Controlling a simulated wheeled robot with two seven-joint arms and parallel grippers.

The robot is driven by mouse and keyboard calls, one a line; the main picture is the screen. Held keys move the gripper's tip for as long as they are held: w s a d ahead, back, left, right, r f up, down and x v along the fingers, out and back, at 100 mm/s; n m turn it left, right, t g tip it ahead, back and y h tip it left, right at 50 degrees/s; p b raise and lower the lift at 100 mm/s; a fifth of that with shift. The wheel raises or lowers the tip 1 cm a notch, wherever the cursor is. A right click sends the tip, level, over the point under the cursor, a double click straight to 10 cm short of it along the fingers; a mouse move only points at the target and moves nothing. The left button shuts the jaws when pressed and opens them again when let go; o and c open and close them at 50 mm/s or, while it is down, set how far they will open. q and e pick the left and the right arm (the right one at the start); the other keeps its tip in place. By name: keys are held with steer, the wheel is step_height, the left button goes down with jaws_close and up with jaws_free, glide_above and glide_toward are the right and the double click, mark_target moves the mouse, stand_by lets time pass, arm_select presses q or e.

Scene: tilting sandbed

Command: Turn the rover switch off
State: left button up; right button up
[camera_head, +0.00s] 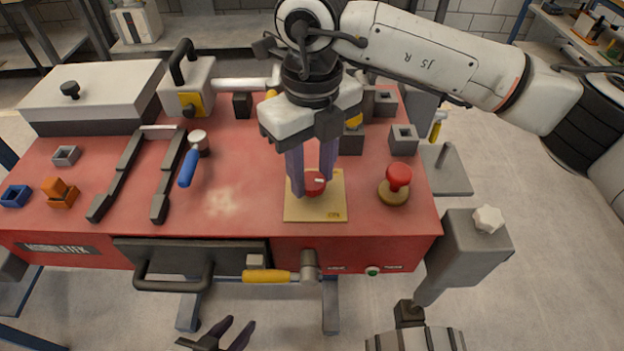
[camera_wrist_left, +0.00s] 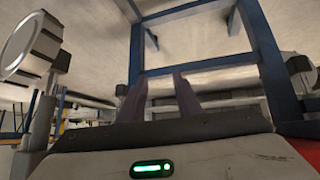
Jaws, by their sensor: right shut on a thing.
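The rover switch looks to be the red knob (camera_head: 315,184) with a pale mark, on a square tan plate (camera_head: 300,212) on the red bench top. My right gripper (camera_head: 311,190) points down over the plate, its purple fingers shut on the knob's two sides. The fingers hide part of the knob. My left gripper (camera_head: 234,332) is low at the front, off the bench, with its fingers apart and nothing between them. Its fingers also show in the left wrist view (camera_wrist_left: 160,76), apart and empty.
A red mushroom-shaped button (camera_head: 398,177) stands right of the plate. A blue-handled lever (camera_head: 188,167) and a dark rail frame (camera_head: 129,172) lie left. A yellow-handled valve (camera_head: 268,276) and a drawer handle (camera_head: 174,280) jut from the front.

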steer(key=n+b, duration=0.2)
steer(key=n, duration=0.1)
steer(key=shift+f+n, duration=0.1)
steer(key=shift+n, duration=0.3)
steer(key=shift+n+b, duration=0.5)
steer(key=shift+n, duration=0.4)
steer(key=n+b, duration=0.1)
steer(key=n, duration=0.2)
steer(key=shift+n, duration=1)
steer(key=shift+r+b, duration=0.2)
steer(key=shift+b, duration=0.1)
steer(key=o, duration=1.1)
steer(key=shift+c, duration=0.2)
